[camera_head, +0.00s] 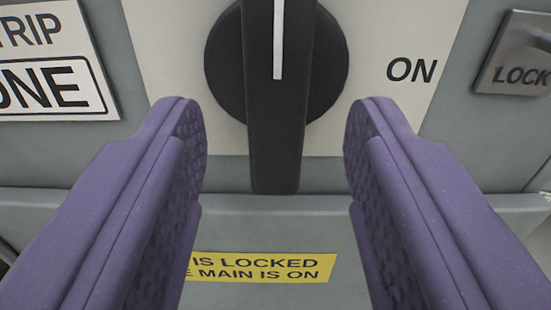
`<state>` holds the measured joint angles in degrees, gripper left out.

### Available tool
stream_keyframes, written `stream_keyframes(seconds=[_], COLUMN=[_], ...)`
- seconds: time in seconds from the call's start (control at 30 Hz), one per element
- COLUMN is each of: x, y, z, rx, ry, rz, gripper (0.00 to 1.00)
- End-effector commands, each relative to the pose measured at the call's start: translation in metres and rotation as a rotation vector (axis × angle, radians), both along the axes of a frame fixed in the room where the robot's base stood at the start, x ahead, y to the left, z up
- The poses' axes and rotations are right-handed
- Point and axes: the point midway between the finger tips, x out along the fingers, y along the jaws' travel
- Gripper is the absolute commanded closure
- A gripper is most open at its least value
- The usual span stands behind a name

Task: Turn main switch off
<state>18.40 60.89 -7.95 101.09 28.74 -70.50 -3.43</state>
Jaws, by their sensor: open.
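The main switch (276,110) is a black rotary knob with a long raised handle and a white pointer line. Its handle stands upright in the picture, and the top of the knob is cut off by the frame edge. It sits on a pale plate (180,60) with the word ON printed to the right of the knob. My gripper (276,125) has two purple fingers, wide open, one on each side of the handle's lower end. Neither finger visibly touches the handle, and clear gaps show on both sides.
A yellow label (262,267) below mentions locked and main is on. A white sign (50,60) with black text is at the left. A metal plate marked LOCK (515,60) is at the upper right. A panel ledge (230,203) runs across below the knob plate.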

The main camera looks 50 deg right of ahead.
Motion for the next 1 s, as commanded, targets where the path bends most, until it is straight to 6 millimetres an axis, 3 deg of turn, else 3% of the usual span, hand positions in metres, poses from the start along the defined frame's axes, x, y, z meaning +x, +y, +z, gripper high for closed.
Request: stream_keyframes(seconds=[0.1,0.3,0.77,0.87,0.97,1.0], x=[-0.014,-0.028,-0.027,-0.009,0.026,0.043], y=[0.017,0.033,0.035,0.041,0.059,0.070], z=[0.003,0.001,0.002,0.023,0.070,0.095], rx=[0.001,0.000,0.003,0.032,0.094,0.126], ry=[0.003,0.001,-0.002,-0.019,-0.045,-0.052], rz=[0.001,0.001,0.003,0.032,0.106,0.149], gripper=[0.51,0.51,0.51,0.51,0.51,0.51])
